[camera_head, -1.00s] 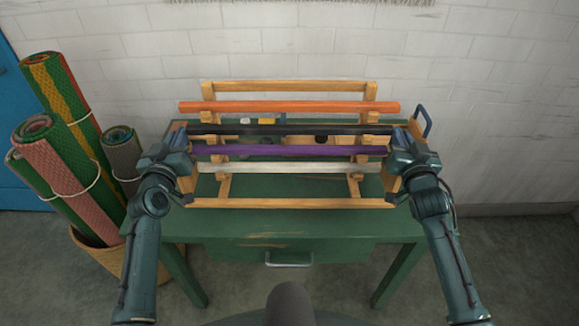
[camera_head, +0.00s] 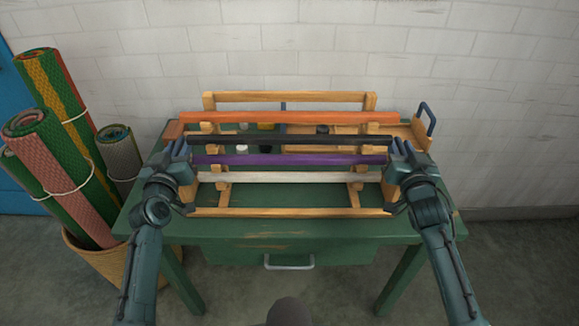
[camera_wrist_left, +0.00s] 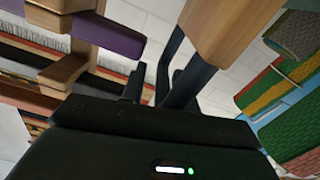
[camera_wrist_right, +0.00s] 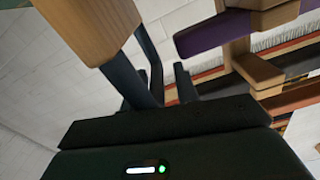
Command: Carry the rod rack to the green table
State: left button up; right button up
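The rod rack (camera_head: 290,211) is a light wooden frame carrying an orange rod (camera_head: 290,117), a black rod (camera_head: 290,140), a purple rod (camera_head: 290,160) and a pale rod (camera_head: 290,177). It is upright and level over the green table (camera_head: 290,232); whether its feet touch the tabletop I cannot tell. My left gripper (camera_head: 180,158) is shut on the rack's left end, and my right gripper (camera_head: 402,157) on its right end. The wrist views show wooden end pieces (camera_wrist_left: 230,30) (camera_wrist_right: 92,28) at the dark fingers, partly hiding them.
A wooden tray with a blue handle (camera_head: 427,118) and small items lies on the table behind the rack. Rolled rugs (camera_head: 60,165) stand in a basket (camera_head: 100,262) close to the table's left side. A white brick wall (camera_head: 480,110) is behind.

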pick_arm(q)
jog(key=shift+o, duration=0.7)
jog(key=shift+a, duration=0.15)
pick_arm(e)
jog(key=shift+o, duration=0.7)
jog(key=shift+d, duration=0.15)
pick_arm(q)
jog(key=shift+s, duration=0.35)
pick_arm(e)
jog(key=shift+s, duration=0.15)
pick_arm(q)
jog(key=s, duration=1.1)
jog(key=shift+s, duration=0.15)
pick_arm(e)
jog(key=s, duration=1.1)
jog(key=shift+s, duration=0.35)
